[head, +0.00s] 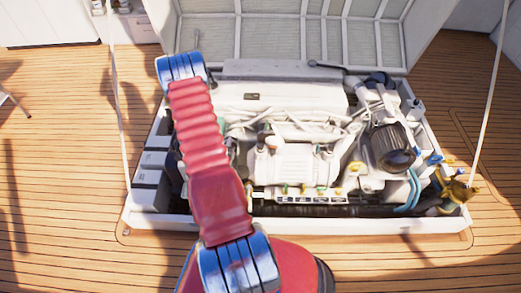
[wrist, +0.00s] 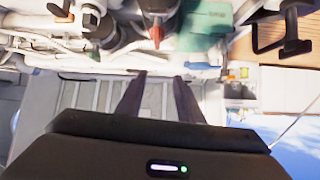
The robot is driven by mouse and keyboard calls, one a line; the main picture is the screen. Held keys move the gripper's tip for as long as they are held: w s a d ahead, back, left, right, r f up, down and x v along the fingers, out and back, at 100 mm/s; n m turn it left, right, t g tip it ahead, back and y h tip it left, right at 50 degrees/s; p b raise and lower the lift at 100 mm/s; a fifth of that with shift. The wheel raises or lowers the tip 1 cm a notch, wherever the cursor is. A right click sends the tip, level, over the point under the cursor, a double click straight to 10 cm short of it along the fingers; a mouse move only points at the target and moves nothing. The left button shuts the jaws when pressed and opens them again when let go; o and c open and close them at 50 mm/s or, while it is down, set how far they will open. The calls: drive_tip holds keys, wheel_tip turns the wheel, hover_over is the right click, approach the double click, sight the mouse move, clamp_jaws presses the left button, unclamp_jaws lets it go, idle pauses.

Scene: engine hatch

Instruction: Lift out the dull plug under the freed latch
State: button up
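My gripper (wrist: 158,80) shows in the wrist view as two dark fingers standing apart, with nothing visible between them. The fingers point toward the engine parts at the top of that view. In the head view my red arm crosses the left part of the engine, and I cannot make out the gripper. The white engine (head: 290,165) sits in the open hatch. I cannot pick out the dull plug or the freed latch for certain. A small red piece (wrist: 155,36) and a teal block (wrist: 205,22) lie beyond my fingers in the wrist view.
The hatch lid (head: 290,45) stands open at the back. A white rim (head: 290,224) surrounds the bay. A large black round part (head: 392,147) and blue hoses (head: 412,188) are at the right. White boxes (head: 150,168) line the left. Open wooden deck (head: 60,150) lies around.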

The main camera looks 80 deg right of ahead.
sight(260, 147)
drive_tip(key=s+a+f+m+g+h, duration=0.1)
drive_tip(key=s+f+g, duration=0.1)
drive_tip(key=s+f, duration=0.6)
drive_tip(key=s, duration=0.5)
drive_tip(key=shift+s+a+f+m+g+h, duration=0.2)
drive_tip(key=shift+a+m+g+h, duration=0.1)
drive_tip(key=shift+a+g, duration=0.1)
drive_tip(key=shift+d, duration=0.1)
drive_tip(key=shift+x, duration=4.25)
drive_tip(key=shift+x, duration=2.6)
drive_tip(key=shift+s, duration=0.15)
drive_tip(key=shift+c, duration=0.4)
clamp_jaws()
